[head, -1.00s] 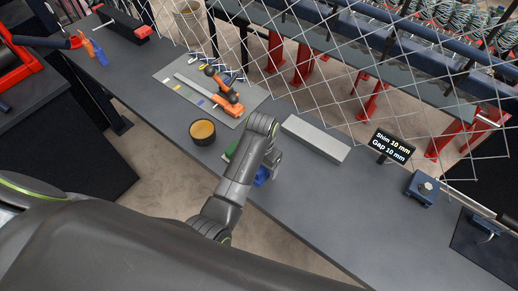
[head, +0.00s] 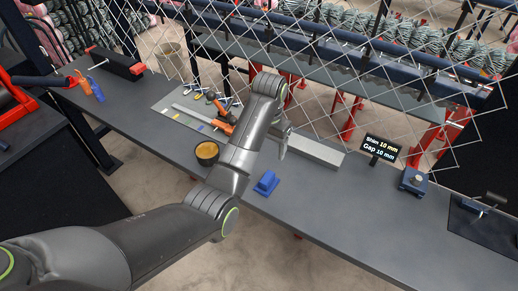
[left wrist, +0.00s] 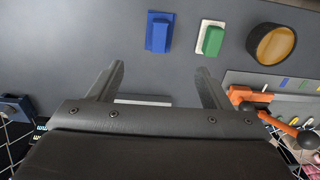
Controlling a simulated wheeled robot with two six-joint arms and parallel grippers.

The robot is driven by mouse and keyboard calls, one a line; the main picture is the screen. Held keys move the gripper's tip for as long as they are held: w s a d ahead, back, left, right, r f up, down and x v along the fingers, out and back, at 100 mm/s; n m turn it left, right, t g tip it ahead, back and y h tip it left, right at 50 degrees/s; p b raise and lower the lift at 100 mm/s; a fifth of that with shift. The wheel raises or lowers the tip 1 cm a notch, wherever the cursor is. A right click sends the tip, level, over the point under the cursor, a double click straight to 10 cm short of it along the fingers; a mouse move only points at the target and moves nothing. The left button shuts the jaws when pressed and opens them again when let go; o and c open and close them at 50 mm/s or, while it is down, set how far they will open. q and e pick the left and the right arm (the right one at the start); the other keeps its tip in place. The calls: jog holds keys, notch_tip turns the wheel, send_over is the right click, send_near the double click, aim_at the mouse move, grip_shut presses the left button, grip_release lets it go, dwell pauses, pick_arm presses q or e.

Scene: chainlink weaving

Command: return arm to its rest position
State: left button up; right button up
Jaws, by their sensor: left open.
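My left arm reaches in from the lower left of the head view, and its left gripper (head: 283,147) hangs above the bench near the long grey bar. In the left wrist view the two fingers of the left gripper (left wrist: 158,82) are wide apart with nothing between them. A blue block (head: 266,183) lies on the bench, clear of the gripper; it also shows in the left wrist view (left wrist: 159,32). A green block on a pale base (left wrist: 210,38) lies beside it and is hidden by my arm in the head view. My right gripper is out of view.
The grey bench (head: 330,210) has a round tan-filled bowl (head: 207,153), an orange-and-black tool (head: 222,118), a long grey bar (head: 315,150) and a small display sign (head: 380,148). Chain-link mesh (head: 330,60) stands behind. The front right of the bench is mostly clear.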

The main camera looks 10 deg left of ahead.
pick_arm(q)
jog(key=s+a+f+n+t, duration=0.2)
jog(key=s+a+f+n, duration=0.1)
jog(key=s+a+f, duration=1.1)
jog(key=s+a+r+n+t+y, duration=0.1)
jog(key=s+a+r, duration=0.15)
jog(key=s, duration=0.45)
jog(key=s+a+r, duration=0.1)
jog(key=s+a, duration=0.3)
jog(key=s, duration=0.3)
jog(key=s+a+r+n+t+y, duration=0.1)
jog(key=s+a+r, duration=0.1)
jog(key=s+a, duration=0.35)
notch_tip(320, 180, down, 34)
jog(key=s+r+g+b, duration=0.1)
jog(key=s+g+b, duration=0.1)
jog(key=b, duration=0.6)
jog(key=s+f+b, duration=0.3)
jog(key=s+f, duration=0.4)
jog(key=f, duration=0.4)
jog(key=s+d+f+h+b, duration=0.1)
jog(key=s+f+b, duration=0.2)
jog(key=s+f, duration=0.5)
notch_tip(320, 180, down, 3)
jog(key=shift+d+r+g, duration=0.1)
jog(key=shift+d+g, duration=0.15)
jog(key=shift+g, duration=0.15)
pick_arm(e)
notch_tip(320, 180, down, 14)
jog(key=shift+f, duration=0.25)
